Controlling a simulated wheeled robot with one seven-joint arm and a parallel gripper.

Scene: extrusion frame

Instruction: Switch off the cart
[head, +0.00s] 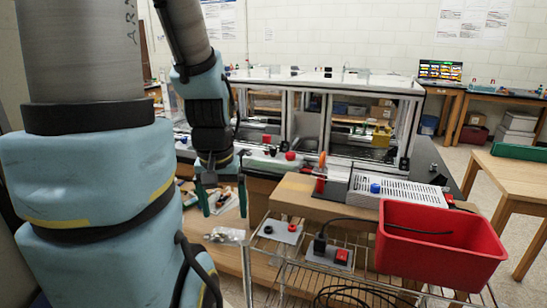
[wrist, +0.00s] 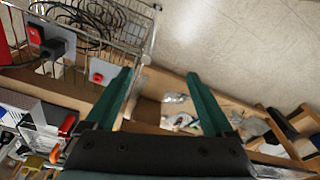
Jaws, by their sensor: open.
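The wire cart (head: 262,268) stands at front centre in the head view and at the top left of the wrist view (wrist: 140,45). A grey plate on it carries a red switch (head: 342,256) with a black plug (head: 320,243) beside it. In the wrist view the red switch (wrist: 35,34) and plug (wrist: 52,48) are at the upper left. A second grey plate (head: 280,236) has a small red button, clearer in the wrist view (wrist: 97,77). My gripper (head: 224,199) is open and empty, left of the cart's plates. Its green fingers (wrist: 160,85) point down, apart from both plates.
A red bin (head: 440,245) sits at the cart's right. Black cable (head: 350,295) is coiled in the cart. Behind stand a wooden ledge, a white perforated box (head: 398,190) and the extrusion frame (head: 330,88). Plastic bags (head: 225,235) and tools lie below my gripper.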

